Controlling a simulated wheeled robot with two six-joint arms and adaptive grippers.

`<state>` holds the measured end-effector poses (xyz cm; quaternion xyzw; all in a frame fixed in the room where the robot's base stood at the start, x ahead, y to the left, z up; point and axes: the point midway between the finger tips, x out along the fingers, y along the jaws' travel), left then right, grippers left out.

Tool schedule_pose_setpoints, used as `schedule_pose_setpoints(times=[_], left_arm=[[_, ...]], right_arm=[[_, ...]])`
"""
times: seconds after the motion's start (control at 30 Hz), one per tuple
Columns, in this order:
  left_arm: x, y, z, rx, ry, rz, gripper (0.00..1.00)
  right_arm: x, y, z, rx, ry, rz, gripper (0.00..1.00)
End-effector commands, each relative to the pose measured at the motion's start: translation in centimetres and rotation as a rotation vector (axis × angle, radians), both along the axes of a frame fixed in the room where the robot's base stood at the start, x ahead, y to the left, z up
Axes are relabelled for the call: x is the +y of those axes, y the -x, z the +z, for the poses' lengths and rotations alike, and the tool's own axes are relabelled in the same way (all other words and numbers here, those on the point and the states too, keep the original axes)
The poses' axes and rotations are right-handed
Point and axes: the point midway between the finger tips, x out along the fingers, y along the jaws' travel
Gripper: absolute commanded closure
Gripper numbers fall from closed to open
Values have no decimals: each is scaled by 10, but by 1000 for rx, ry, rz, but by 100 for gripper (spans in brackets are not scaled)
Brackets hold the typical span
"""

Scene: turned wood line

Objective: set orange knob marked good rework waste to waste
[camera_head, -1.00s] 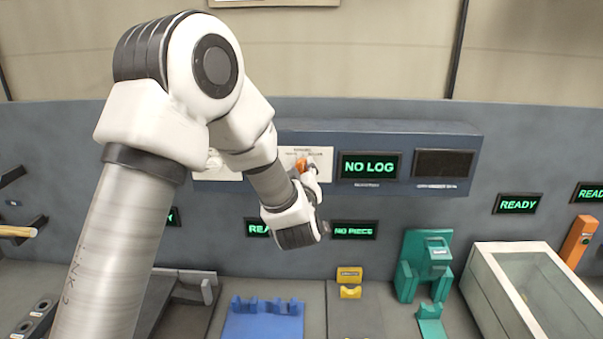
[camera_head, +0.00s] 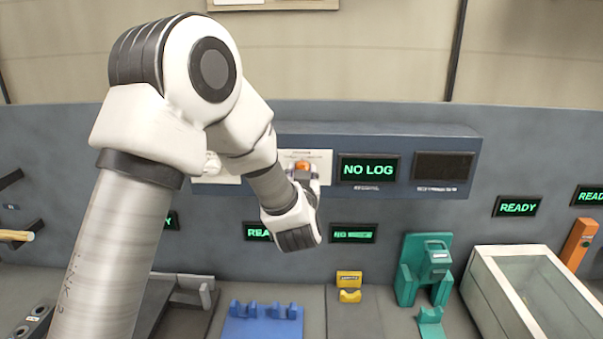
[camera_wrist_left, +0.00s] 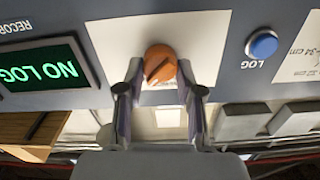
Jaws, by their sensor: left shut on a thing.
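The orange knob (camera_head: 302,165) sits on a white label plate (camera_head: 322,157) on the blue-grey panel box, left of the NO LOG display. My left gripper (camera_head: 306,178) reaches it from below, partly covering knob and plate. In the left wrist view, which is upside down, the two fingers (camera_wrist_left: 160,76) are closed on either side of the orange knob (camera_wrist_left: 160,62). A dark slanted line runs across the knob face. The position words on the plate are not legible, so the selected setting cannot be read. My right gripper is not in view.
The NO LOG display (camera_head: 369,169) and a dark screen (camera_head: 443,166) are right of the knob. A blue LOG button (camera_wrist_left: 263,45) is close beside the plate. Below stand a blue holder (camera_head: 262,322), a yellow holder (camera_head: 349,287) and a green fixture (camera_head: 424,268).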

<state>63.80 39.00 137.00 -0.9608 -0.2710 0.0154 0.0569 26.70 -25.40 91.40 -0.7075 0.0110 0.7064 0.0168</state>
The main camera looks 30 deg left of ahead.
Motion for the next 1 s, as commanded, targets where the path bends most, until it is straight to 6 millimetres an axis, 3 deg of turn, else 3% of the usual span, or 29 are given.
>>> schedule_pose_setpoints(times=[0.4, 0.43, 0.5, 0.83, 1.0], left_arm=[[0, -1, 4, -5, -11, 1, 98], [0, -1, 4, -5, -11, 1, 57], [0, -1, 3, -3, -10, 1, 39], [-1, 2, 1, 2, -8, 0, 39], [-15, 23, 1, 4, -10, -2, 39]], right_arm=[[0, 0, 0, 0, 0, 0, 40], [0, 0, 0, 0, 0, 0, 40], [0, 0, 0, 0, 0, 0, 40], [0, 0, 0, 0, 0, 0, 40], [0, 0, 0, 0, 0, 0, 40]])
